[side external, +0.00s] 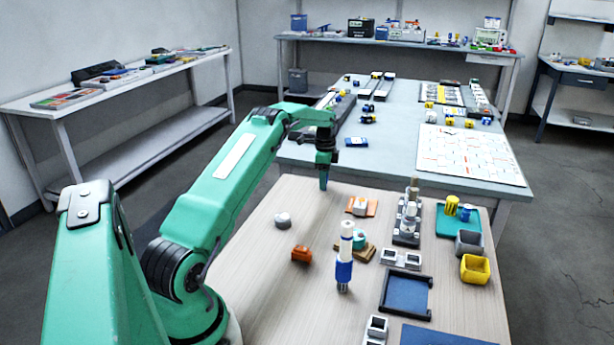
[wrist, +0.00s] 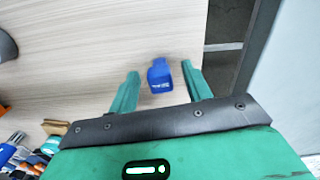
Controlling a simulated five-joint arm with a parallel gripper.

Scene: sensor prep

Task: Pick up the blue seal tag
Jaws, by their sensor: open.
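The blue seal tag (wrist: 160,76) lies on the pale wood table in the wrist view, with small white marking on its lower part. My gripper (wrist: 161,70) is open, its two green fingers on either side of the tag with a gap at each side. I cannot tell how far below the fingertips the tag is. In the side external view my gripper (side external: 323,187) points down over the far left part of the wood table, and the tag is not clearly visible there.
The wood table (side external: 265,250) is mostly clear near my gripper. A blue tray (side external: 406,294) and yellow bin (side external: 475,269) are at right.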

